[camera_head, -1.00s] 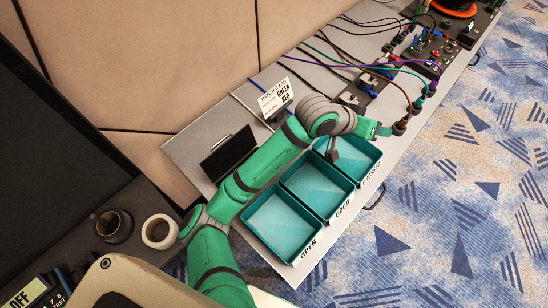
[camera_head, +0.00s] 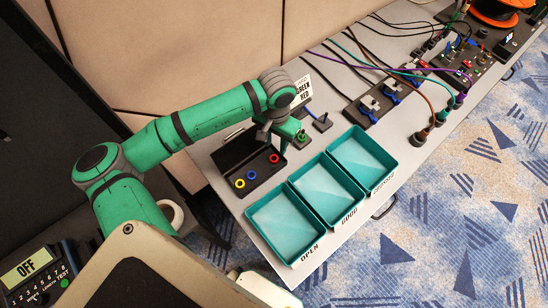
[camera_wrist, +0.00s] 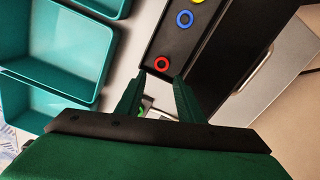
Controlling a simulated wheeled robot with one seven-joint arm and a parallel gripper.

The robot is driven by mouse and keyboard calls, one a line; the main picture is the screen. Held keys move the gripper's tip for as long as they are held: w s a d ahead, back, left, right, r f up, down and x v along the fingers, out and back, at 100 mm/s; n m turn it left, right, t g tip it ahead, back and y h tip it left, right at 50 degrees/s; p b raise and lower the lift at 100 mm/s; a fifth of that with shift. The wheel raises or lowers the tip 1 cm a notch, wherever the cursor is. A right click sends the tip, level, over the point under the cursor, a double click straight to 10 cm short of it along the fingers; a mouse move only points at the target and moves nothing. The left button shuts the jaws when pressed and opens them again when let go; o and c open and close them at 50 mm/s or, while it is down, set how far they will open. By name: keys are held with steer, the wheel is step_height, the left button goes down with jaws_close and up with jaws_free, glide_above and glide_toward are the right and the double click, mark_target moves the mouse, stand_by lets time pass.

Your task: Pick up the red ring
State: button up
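The red ring (camera_head: 274,158) lies in a shallow black case (camera_head: 262,187), at the right end of a row with a blue ring (camera_head: 252,174) and a yellow ring (camera_head: 240,184). In the wrist view the red ring (camera_wrist: 161,64) shows just beyond and between my fingertips, and the blue ring (camera_wrist: 184,18) lies farther off. My gripper (camera_wrist: 160,77) is open, its two green fingers apart with nothing held. In the head view the gripper hangs near the red ring's end of the case, partly hidden by my wrist.
Three teal trays labelled OPEN (camera_head: 284,226), GOOD (camera_head: 328,190) and CROSSED (camera_head: 362,160) stand right of the case. A printed card (camera_head: 302,92) stands behind my wrist. Cables and sockets fill the table's far right. A meter reading OFF (camera_head: 32,262) sits lower left.

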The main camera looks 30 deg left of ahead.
mark_target(274, 160)
steer(key=shift+s+a+f, duration=0.1)
steer(key=shift+s+f, duration=0.05)
steer(key=shift+f, duration=3.7)
steer(key=shift+s, duration=0.1)
steer(key=c, duration=0.8)
